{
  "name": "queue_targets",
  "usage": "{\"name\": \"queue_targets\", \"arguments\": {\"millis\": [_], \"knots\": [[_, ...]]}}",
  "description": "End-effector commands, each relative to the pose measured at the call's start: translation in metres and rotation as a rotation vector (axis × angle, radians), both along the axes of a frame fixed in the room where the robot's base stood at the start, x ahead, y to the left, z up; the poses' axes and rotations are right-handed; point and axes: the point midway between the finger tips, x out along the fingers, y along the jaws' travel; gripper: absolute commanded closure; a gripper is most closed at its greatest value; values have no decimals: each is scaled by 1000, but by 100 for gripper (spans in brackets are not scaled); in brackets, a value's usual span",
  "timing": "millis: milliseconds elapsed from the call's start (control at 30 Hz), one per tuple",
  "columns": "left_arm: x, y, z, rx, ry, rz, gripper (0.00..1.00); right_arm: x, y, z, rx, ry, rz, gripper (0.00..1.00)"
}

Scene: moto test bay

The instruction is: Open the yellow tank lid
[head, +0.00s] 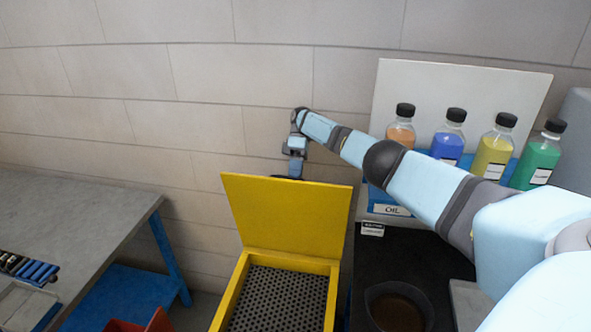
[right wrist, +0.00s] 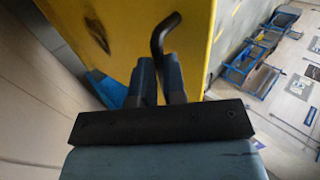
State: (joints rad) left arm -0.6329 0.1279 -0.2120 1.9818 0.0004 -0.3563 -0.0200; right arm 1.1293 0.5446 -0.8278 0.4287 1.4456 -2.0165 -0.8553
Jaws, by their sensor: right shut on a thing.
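The yellow tank lid (head: 288,218) stands raised, close to upright, at the back of the yellow tank (head: 335,300). The tank's mouth is open and shows a dark perforated grate (head: 280,298) inside. My right gripper (head: 293,172) is at the lid's top edge, its fingertips mostly hidden behind the lid in the head view. In the right wrist view, my right gripper (right wrist: 170,80) is shut on the bent black handle (right wrist: 160,38) of the yellow lid (right wrist: 120,18). My left gripper is in neither view.
Oil bottles (head: 491,150) stand on a blue shelf right of the tank, behind my right arm. A black counter (head: 375,260) with a round dark bowl (head: 398,307) adjoins the tank. A grey workbench (head: 75,220) is at left. The wall is close behind the lid.

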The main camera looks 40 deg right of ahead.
Motion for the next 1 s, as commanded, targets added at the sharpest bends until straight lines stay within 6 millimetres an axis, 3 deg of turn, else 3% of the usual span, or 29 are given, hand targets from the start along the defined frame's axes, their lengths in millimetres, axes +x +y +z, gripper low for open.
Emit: {"name": "queue_targets", "arguments": {"millis": [33, 267, 300, 400, 600, 1000], "knots": [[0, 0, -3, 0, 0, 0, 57, -5, -1, -17, -12, 12, -4, 100], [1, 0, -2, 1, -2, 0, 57, -5, -2, -17, -12, 13, -6, 100], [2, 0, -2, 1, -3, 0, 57, -5, -2, -17, -12, 13, -6, 82], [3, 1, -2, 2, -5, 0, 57, -5, -2, -16, -12, 14, -7, 62], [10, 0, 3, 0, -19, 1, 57, -5, -2, -15, -12, 12, -8, 62], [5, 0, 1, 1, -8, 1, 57, -5, -2, -14, -9, 11, -8, 62]]}}
